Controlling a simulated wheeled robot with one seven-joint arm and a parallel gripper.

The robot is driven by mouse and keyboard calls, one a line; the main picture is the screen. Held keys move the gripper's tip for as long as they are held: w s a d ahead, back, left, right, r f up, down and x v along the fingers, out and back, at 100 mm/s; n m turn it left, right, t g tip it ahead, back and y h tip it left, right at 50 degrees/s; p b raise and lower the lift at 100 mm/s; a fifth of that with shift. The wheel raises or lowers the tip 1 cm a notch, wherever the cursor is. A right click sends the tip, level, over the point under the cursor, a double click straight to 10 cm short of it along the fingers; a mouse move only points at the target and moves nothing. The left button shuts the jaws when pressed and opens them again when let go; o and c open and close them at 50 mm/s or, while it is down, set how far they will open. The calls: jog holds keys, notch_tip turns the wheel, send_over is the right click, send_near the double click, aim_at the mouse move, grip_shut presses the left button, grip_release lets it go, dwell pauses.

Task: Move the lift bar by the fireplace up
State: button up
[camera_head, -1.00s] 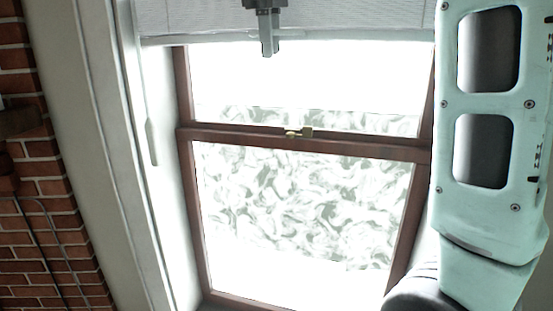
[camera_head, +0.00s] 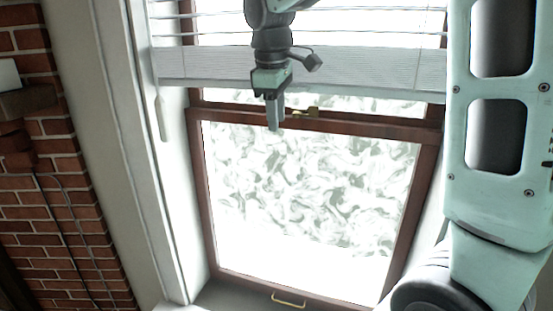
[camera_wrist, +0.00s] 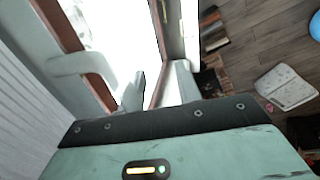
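The lift bar appears to be the white bottom rail (camera_head: 370,93) of the window blind, running across the window in the head view. My gripper (camera_head: 274,128) points down in front of the blind, its fingertips below the rail and over the brown middle rail of the window. In the wrist view my gripper (camera_wrist: 158,88) shows two fingers apart with bright window between them and nothing held. The blind's pale slats (camera_wrist: 22,95) fill the left edge there. I cannot tell whether the gripper touches the bar.
A white wand (camera_head: 161,118) hangs at the left. A brass latch (camera_head: 306,112) sits on the middle rail, and a yellow handle (camera_head: 288,299) is at the window's bottom. A brick wall (camera_head: 50,210) stands left. Papers (camera_wrist: 285,87) lie on the wooden floor.

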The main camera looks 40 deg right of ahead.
notch_tip(320, 180, down, 10)
jog(key=b, duration=0.4)
jog(key=shift+r, duration=0.15)
jog(key=shift+a+r, duration=0.1)
jog(key=shift+r, duration=0.05)
notch_tip(320, 180, up, 8)
jog(key=a+p, duration=0.1)
jog(key=p, duration=0.5)
jog(key=shift+s, duration=0.3)
jog(key=o, duration=0.7)
jog(key=shift+s+a+r, duration=0.15)
jog(key=shift+a+r, duration=0.15)
jog(key=shift+r, duration=1.4)
jog(key=shift+s+a+r, duration=0.2)
jog(key=shift+a+r, duration=0.15)
jog(key=shift+r, duration=1.35)
jog(key=shift+s+a+r, duration=0.15)
jog(key=shift+a+r, duration=0.15)
jog(key=shift+r, duration=1.4)
jog(key=shift+o, duration=0.6)
jog(key=shift+s+a+r, duration=0.1)
jog(key=shift+r, duration=0.5)
jog(key=shift+o, duration=0.2)
jog(key=shift+c, duration=0.4)
